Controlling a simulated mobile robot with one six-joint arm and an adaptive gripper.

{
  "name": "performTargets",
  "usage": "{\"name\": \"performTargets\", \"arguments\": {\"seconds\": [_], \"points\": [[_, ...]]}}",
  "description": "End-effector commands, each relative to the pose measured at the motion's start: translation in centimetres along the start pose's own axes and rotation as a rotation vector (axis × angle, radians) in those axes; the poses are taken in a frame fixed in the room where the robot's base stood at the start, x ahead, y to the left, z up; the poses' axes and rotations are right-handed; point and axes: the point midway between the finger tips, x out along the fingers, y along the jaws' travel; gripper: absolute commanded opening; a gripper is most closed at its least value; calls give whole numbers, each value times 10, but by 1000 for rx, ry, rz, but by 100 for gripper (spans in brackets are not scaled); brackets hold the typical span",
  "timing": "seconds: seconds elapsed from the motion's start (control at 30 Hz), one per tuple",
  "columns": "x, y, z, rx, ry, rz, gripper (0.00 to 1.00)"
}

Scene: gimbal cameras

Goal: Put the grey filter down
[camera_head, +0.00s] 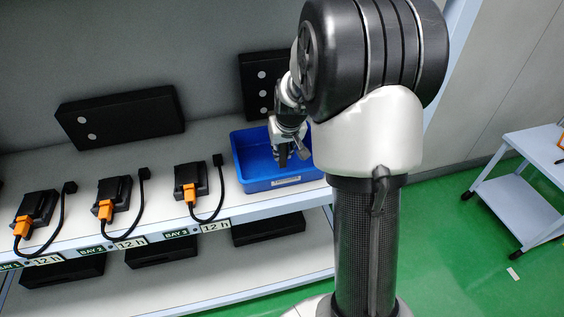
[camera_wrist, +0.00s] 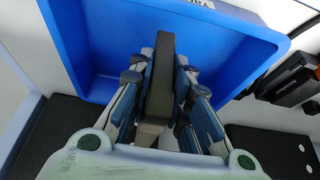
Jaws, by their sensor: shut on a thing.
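My gripper (camera_head: 283,155) is over the blue bin on the shelf, partly in front of it in the head view. In the wrist view my gripper (camera_wrist: 164,85) is shut on a dark grey, elongated block, the grey filter (camera_wrist: 159,75). The filter's far end points into the blue bin (camera_wrist: 105,60). The blue bin also shows in the head view (camera_head: 249,160), with a pale label on its front. I cannot tell whether the filter touches the bin floor. No other thing shows inside the bin.
Several black devices with orange connectors and cables, such as the one by bay 3 (camera_head: 190,182), stand left of the bin. Black boxes (camera_head: 122,117) stand at the back of the shelf. A white trolley (camera_head: 520,185) stands at the right on green floor.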

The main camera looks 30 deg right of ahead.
Motion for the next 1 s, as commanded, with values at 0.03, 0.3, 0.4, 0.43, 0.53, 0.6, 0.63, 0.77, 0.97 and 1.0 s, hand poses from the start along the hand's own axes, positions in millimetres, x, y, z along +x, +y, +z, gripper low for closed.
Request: {"name": "performTargets", "arguments": {"seconds": [0.03,0.3,0.4,0.43,0.53,0.6,0.63,0.77,0.97,1.0], "points": [[3,0,1,0,0,0,0],[38,0,16,0,-2,0,0],[41,0,17,0,1,0,0],[40,0,16,0,1,0,0],[39,0,16,0,1,0,0],[40,0,16,0,1,0,0],[40,0,17,0,1,0,0],[42,0,18,0,0,0,20],[42,0,18,0,0,0,34],[42,0,18,0,0,0,36]]}}
